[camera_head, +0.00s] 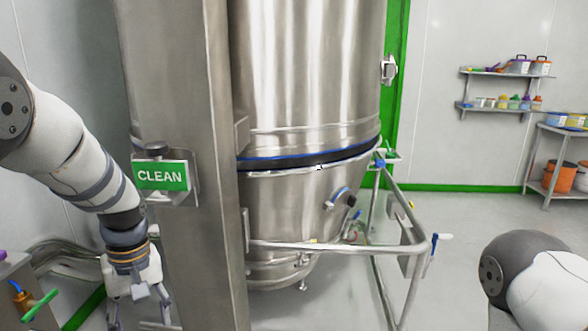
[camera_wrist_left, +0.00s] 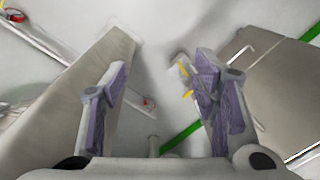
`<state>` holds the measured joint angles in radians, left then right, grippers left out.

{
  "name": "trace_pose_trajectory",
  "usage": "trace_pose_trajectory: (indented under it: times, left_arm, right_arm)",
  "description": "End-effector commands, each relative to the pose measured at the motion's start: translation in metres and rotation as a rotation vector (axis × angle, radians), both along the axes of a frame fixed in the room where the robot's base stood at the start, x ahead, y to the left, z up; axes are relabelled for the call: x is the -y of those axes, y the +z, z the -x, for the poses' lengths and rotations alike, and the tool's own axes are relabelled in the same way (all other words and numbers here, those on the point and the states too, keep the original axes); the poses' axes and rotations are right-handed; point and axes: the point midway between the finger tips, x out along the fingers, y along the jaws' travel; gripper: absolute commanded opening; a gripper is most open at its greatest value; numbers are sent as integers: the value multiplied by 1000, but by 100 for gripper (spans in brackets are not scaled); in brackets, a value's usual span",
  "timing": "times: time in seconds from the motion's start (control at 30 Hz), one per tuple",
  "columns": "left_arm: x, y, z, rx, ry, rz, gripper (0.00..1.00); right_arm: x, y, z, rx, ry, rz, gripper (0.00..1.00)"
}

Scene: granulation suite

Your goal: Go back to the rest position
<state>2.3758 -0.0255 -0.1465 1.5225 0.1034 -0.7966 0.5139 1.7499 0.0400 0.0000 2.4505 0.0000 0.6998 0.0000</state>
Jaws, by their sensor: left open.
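My left arm comes in from the left in the head view. Its gripper (camera_head: 140,304) points downward at the lower left, beside the steel column and below the green CLEAN sign (camera_head: 161,176). In the left wrist view the left gripper (camera_wrist_left: 162,85) has its two fingers wide apart with nothing between them. Part of my right arm shows at the lower right of the head view. Its gripper is out of view.
A steel column (camera_head: 185,60) stands close to my left arm. Behind it is a large steel vessel (camera_head: 310,60) with a tubular rail (camera_head: 340,246) jutting right. Shelves (camera_head: 505,72) with containers hang at the back right. Open floor (camera_head: 470,220) lies right of the rail.

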Motion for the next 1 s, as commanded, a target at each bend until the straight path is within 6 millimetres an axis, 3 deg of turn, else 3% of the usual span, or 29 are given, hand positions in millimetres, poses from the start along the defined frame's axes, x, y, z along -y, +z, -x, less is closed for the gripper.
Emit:
trace_pose_trajectory:
  times: [0.03, 0.1, 0.17, 0.23, 0.3, 0.4, 0.5, 0.6, 1.0]
  left_arm:
    - [0, -45, 27, -34, -49, 0, 55]
    - [2, -102, 68, -52, -141, 1, 55]
    - [6, -143, 112, -67, -225, 9, 55]
    - [12, -180, 169, -81, -323, 25, 55]
    - [20, -200, 226, -89, -420, 47, 55]
    - [32, -207, 292, -92, -527, 81, 55]
    - [40, -202, 330, -86, -594, 106, 55]
    - [44, -199, 343, -79, -620, 115, 55]
    - [44, -199, 343, -74, -622, 114, 55]
  right_arm:
    - [0, 0, 0, 0, 0, 0, 36]
    - [0, 0, 0, 0, 0, 0, 36]
    - [0, 0, 0, 0, 0, 0, 36]
    - [0, 0, 0, 0, 0, 0, 36]
    - [0, 0, 0, 1, 0, 0, 36]
    - [0, 0, 0, 1, 0, 0, 36]
    - [0, 0, 0, 1, 0, 0, 36]
    - [0, 0, 0, 1, 0, 0, 36]
    - [0, 0, 0, 1, 0, 0, 36]
